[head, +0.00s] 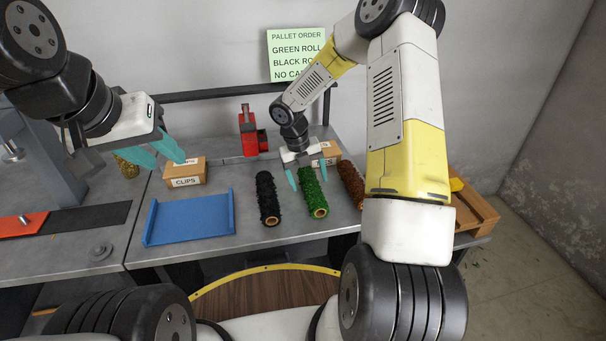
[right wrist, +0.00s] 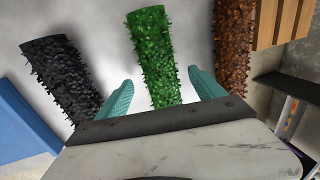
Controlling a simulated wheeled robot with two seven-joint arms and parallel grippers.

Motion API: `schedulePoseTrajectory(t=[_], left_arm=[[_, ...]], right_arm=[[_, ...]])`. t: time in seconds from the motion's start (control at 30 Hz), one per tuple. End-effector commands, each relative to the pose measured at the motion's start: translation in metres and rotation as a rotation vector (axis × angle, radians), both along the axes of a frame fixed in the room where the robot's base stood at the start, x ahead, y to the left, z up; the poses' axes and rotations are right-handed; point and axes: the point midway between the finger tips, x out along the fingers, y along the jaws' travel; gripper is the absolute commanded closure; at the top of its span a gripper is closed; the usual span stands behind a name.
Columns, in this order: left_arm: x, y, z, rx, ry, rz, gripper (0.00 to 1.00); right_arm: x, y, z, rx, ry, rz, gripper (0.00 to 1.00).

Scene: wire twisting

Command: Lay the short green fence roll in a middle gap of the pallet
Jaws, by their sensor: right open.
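The short green fence roll (head: 312,194) lies on the grey metal table between a black roll (head: 267,197) and a brown roll (head: 351,183). My right gripper (head: 306,184) is open above the green roll's far part. In the right wrist view the green roll (right wrist: 155,55) shows between the two teal fingers (right wrist: 163,92), apart from both. The wooden pallet (head: 474,210) is at the table's right end, mostly hidden behind my right arm; its gaps cannot be made out. My left gripper (head: 165,152) is empty, with its teal fingers apart, near the clips box.
A blue tray (head: 190,218) lies left of the black roll. A box marked CLIPS (head: 184,172), another box (head: 327,153) and a red tool (head: 249,133) stand behind. A sign (head: 297,56) hangs on the wall.

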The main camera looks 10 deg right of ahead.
Motion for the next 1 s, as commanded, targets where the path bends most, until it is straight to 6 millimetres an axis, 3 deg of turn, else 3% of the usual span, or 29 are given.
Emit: schedulePoseTrajectory(t=[0.17,0.4,0.77,1.0], left_arm=[[0.000,0.000,0.000,0.000,0.000,0.000,0.64],[0.000,0.000,0.000,0.000,0.000,0.000,0.64],[0.000,0.000,0.000,0.000,0.000,0.000,0.64],[0.000,0.000,0.000,0.000,0.000,0.000,0.64]], right_arm=[[-0.002,-0.006,-0.024,0.000,0.002,0.000,0.21],[-0.001,-0.007,-0.026,0.001,0.000,-0.002,0.23],[-0.001,-0.007,-0.026,0.000,0.000,-0.002,0.93],[-0.001,-0.007,-0.025,0.000,-0.001,-0.002,0.94]])
